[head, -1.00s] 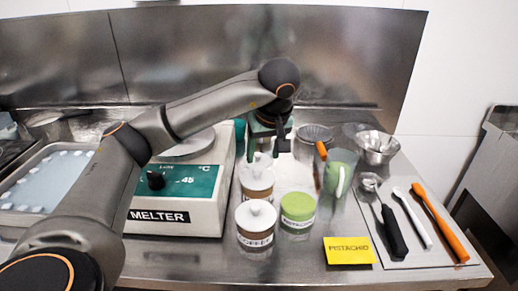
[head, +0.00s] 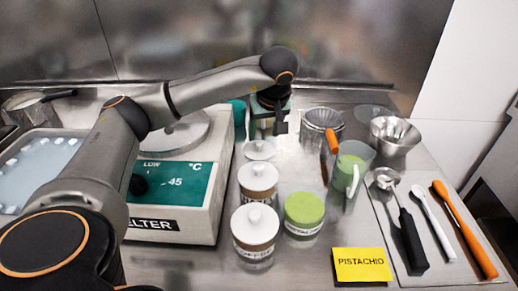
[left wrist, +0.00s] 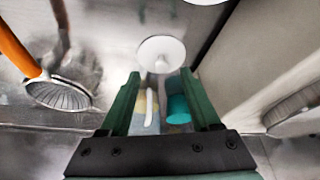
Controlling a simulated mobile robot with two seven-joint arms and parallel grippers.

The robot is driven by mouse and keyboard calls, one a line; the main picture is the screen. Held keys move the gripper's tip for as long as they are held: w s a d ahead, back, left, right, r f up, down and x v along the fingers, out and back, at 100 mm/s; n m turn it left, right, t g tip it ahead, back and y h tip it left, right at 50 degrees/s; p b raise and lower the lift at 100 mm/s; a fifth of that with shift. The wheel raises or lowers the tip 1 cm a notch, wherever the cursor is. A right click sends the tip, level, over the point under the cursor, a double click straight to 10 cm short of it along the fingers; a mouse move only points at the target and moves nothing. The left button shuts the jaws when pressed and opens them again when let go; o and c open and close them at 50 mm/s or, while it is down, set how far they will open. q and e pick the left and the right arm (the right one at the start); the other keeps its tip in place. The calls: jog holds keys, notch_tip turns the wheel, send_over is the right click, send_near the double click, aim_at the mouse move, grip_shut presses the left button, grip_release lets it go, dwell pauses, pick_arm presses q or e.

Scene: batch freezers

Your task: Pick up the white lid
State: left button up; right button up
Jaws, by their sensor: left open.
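The farthest white lid (head: 259,150), round with a small knob, is in the middle of the head view behind two jars. In the left wrist view it is the white disc (left wrist: 161,50) just beyond my fingertips. My left gripper (head: 268,128) is just behind and above this lid in the head view, pointing down. Its two green fingers (left wrist: 159,78) are open with a gap between them and do not hold the lid. Two more white lids sit on a jar (head: 258,197) and on the front toffee jar (head: 255,248). My right gripper is not in view.
The melter (head: 185,185) stands close on the left. A green-lidded jar (head: 304,212), a green-filled jug (head: 350,168) and metal cups stand to the right. A tray (head: 440,265) of utensils and a yellow pistachio card (head: 361,265) lie at the front right.

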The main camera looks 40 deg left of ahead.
aim_at(259, 143)
pick_arm(q)
jog(key=x, duration=0.6)
jog(key=shift+w+a+f, duration=0.2)
jog(key=shift+a, duration=0.35)
grip_shut()
